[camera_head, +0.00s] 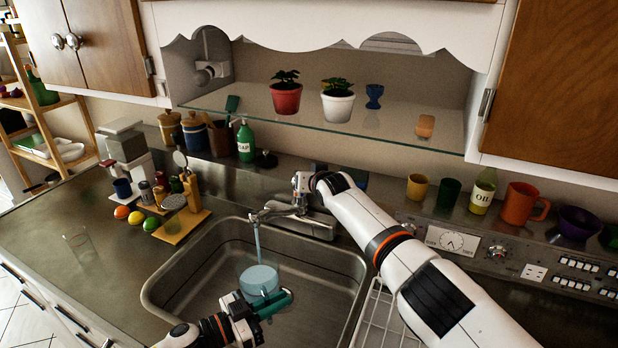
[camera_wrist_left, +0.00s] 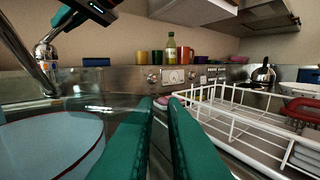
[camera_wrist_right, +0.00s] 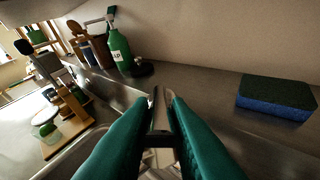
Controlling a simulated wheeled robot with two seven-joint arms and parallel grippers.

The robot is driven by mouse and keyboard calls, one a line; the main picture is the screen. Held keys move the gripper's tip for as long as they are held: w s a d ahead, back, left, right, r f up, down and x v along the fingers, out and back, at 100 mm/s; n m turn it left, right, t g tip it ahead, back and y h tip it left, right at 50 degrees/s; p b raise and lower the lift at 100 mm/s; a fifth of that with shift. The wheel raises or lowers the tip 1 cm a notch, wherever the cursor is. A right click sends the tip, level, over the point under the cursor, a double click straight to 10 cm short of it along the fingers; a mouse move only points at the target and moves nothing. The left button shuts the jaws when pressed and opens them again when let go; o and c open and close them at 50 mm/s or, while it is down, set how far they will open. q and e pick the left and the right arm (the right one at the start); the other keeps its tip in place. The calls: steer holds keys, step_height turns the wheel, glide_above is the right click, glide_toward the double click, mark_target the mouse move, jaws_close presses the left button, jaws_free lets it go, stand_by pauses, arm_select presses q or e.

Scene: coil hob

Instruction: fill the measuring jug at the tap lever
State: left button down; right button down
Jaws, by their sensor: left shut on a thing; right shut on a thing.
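The measuring jug (camera_head: 261,278) is clear, with pale blue water in it, and is held in the sink under the tap spout. It also shows at the left edge of the left wrist view (camera_wrist_left: 50,140). My left gripper (camera_head: 274,303) is shut with its green fingers at the jug's near right side; the part it grips is hidden. The metal tap (camera_head: 290,216) stands at the sink's back edge, and a stream of water (camera_head: 257,240) runs from its spout into the jug. My right gripper (camera_wrist_right: 163,105) is shut on the tap lever (camera_wrist_right: 160,120).
The steel sink (camera_head: 190,262) surrounds the jug. A white dish rack (camera_head: 375,312) stands right of it. A drinking glass (camera_head: 78,244) and several fruits lie on the left counter. A blue sponge (camera_wrist_right: 275,97) lies behind the tap.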

steer(key=shift+f, duration=0.1)
steer(key=shift+s+d+f+t+y, duration=0.1)
steer(key=shift+s+f+t+y, duration=0.15)
steer(key=shift+f+t, duration=0.25)
steer(key=shift+s+d+f+t+y, duration=0.15)
steer(key=shift+f+t+y, duration=0.1)
steer(key=shift+f+t, duration=0.25)
steer(key=shift+a, duration=0.1)
steer(key=c, duration=1.4)
jaws_free()
steer(key=shift+o, duration=0.2)
steer(key=shift+s, duration=0.15)
steer(key=v, duration=1.1)
steer(key=shift+s+d, duration=0.25)
steer(key=shift+s, duration=0.05)
